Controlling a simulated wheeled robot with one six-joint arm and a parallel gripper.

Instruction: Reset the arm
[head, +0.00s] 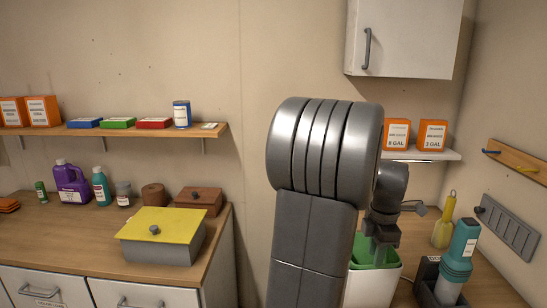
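My arm rises through the middle of the head view, a thick grey link with a ribbed, rounded elbow at its top. My gripper (381,246) hangs behind and to the right of this link, small and dark, pointing down. It is over or in front of a white bin (371,289) with a green inside (372,252). I cannot tell whether it touches the bin. The arm link hides part of the gripper and the bin. The fingers are too small and dark to show whether they are open or hold anything.
A counter on the left (75,235) holds a grey box with a yellow lid (165,223), bottles and a brown box (200,202). A white cabinet (410,40) hangs above.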

